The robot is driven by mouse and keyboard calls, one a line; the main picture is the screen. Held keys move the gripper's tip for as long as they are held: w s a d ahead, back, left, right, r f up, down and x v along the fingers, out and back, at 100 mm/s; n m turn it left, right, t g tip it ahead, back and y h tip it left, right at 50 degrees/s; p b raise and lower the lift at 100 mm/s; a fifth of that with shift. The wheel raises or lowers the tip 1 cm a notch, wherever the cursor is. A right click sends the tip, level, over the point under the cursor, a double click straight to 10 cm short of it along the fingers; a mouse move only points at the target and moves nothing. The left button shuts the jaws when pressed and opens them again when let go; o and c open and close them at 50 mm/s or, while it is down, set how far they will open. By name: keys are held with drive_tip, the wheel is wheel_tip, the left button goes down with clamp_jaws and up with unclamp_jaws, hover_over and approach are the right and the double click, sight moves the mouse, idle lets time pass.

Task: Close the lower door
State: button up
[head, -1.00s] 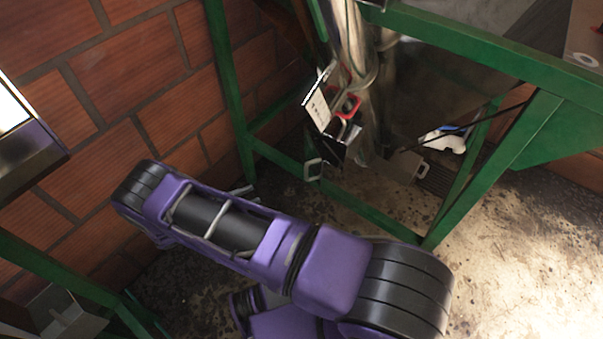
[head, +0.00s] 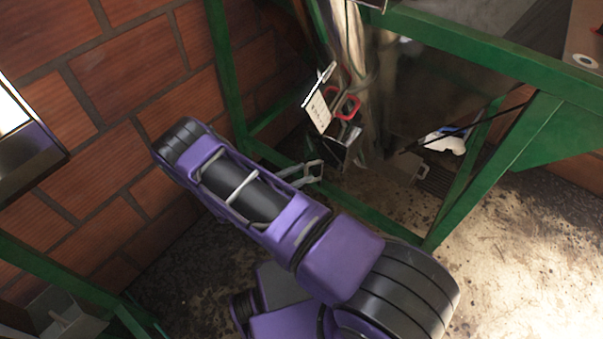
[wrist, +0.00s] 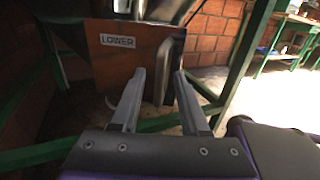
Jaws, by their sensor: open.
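In the wrist view, a rust-brown panel with a white LOWER label, the lower door (wrist: 105,67), stands upright just beyond my gripper (wrist: 158,74). In the head view, my gripper (head: 318,168) shows beside the green frame, below a white label plate and red handle. The door's opening is not clear there.
Green frame bars (head: 350,205) surround the area, with a brick wall (head: 120,110) on the left. A white and blue object (head: 445,140) lies behind the frame. The stained floor (head: 510,235) at the right is clear. A green table (wrist: 292,30) stands farther back in the wrist view.

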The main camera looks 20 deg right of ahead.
drive_tip(key=shift+w+d, duration=0.1)
drive_tip(key=shift+d, duration=0.2)
clamp_jaws()
idle(1.3)
